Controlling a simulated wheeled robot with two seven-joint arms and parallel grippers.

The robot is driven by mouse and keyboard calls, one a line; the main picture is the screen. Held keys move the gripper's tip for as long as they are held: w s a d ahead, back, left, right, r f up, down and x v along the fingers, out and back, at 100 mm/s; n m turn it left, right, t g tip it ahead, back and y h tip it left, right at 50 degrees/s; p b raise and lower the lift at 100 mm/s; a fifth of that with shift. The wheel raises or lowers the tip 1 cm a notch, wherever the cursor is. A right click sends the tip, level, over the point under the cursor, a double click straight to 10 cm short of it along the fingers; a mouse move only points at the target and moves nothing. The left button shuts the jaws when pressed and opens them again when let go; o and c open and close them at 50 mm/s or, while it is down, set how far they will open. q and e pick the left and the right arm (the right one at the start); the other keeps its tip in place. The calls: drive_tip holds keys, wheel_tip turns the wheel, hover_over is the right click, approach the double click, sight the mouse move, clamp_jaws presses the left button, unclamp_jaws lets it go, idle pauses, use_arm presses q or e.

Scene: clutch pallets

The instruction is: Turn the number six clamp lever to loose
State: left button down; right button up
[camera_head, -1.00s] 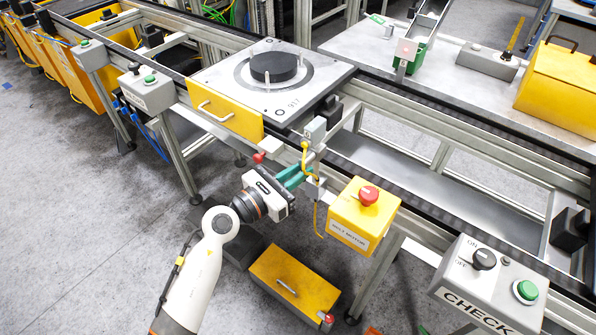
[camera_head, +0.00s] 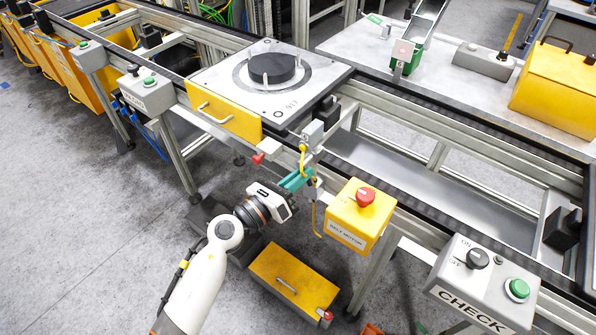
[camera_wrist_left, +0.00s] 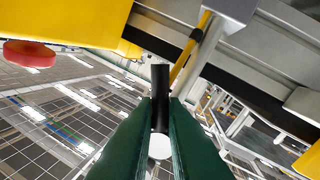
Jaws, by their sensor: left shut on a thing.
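My left gripper (camera_head: 296,180) has its teal fingers shut at the front of the conveyor frame, below the pallet. In the left wrist view the dark green fingers (camera_wrist_left: 160,125) close on a black rod-like handle (camera_wrist_left: 160,90), which I take for the clamp lever. Its pivot and any number six or loose marking cannot be read. The pallet plate (camera_head: 215,80), marked 917, carries a dark round disc (camera_head: 270,69) with light pins showing at it. My right gripper is in no view.
A yellow belt motor box (camera_head: 361,216) with a red button (camera_head: 366,196) stands just right of the gripper. A yellow cable (camera_head: 303,160) hangs close by. A red knob (camera_head: 258,158) is at left. A grey CHECK box (camera_head: 482,285) is at lower right.

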use_arm(q)
drive_tip(key=shift+s+d+r+n+t+y+p, duration=0.2)
drive_tip(key=shift+n+t+p, duration=0.25)
drive_tip(key=shift+n, duration=1.65)
drive_tip(key=shift+s+d+r+n+t+y+p, duration=0.2)
drive_tip(key=shift+n+t+p, duration=0.25)
drive_tip(key=shift+n, duration=1.65)
drive_tip(key=shift+d+r+n+t+y+p, duration=0.2)
drive_tip(key=shift+r+n+t+p, duration=0.25)
drive_tip(key=shift+n, duration=1.65)
drive_tip(key=shift+f, duration=0.15)
drive_tip(key=c, duration=1.5)
unclamp_jaws()
drive_tip(key=shift+a, duration=0.1)
